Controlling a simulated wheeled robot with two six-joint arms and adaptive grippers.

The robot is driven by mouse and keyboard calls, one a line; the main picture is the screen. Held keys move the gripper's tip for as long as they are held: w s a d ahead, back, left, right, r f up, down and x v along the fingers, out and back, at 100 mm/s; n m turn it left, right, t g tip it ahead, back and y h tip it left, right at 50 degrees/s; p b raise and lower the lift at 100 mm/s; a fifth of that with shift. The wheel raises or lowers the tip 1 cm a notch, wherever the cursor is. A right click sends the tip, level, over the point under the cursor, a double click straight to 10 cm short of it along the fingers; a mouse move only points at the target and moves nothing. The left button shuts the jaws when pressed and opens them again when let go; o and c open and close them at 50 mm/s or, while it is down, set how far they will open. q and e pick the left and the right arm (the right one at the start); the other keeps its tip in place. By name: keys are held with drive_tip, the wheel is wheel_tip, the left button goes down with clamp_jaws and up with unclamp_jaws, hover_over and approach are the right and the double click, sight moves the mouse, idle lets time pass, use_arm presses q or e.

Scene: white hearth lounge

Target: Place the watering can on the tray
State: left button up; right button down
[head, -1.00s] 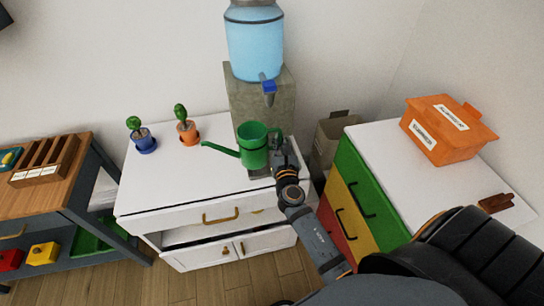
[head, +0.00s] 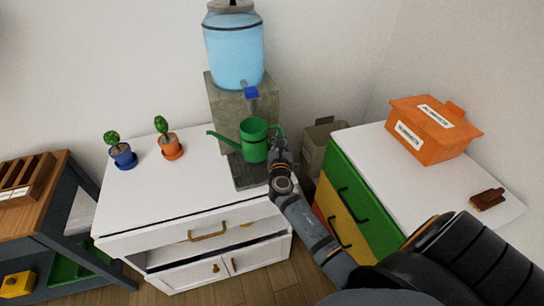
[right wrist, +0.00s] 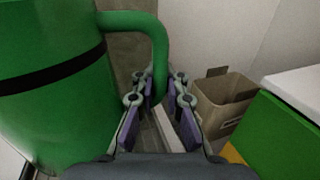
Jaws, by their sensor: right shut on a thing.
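The green watering can (head: 254,142) is upright in front of the water dispenser, its spout pointing left. It looks to be over the back part of the dark grey tray (head: 248,178) at the dispenser's foot; I cannot tell whether it touches it. My right gripper (head: 278,153) is shut on the can's handle on its right side. In the right wrist view the can's body (right wrist: 55,85) fills the left, and its handle (right wrist: 160,55) runs down between the fingers of my right gripper (right wrist: 160,90). My left gripper is not in view.
The dispenser (head: 232,50) has a blue tap (head: 250,93) above the can. Two potted plants (head: 123,157) (head: 171,149) stand left on the white cabinet (head: 165,195), whose front is clear. A cardboard box (head: 315,145) is behind right; an orange box (head: 430,130) tops the coloured drawers.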

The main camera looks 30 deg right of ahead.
drive_tip(key=shift+w+f, duration=0.1)
drive_tip(key=shift+f, duration=0.65)
wheel_tip(320, 180, down, 3)
drive_tip(key=shift+b, duration=0.8)
drive_tip(key=shift+f, duration=0.3)
drive_tip(key=shift+f, duration=0.15)
drive_tip(key=c, duration=1.4)
unclamp_jaws()
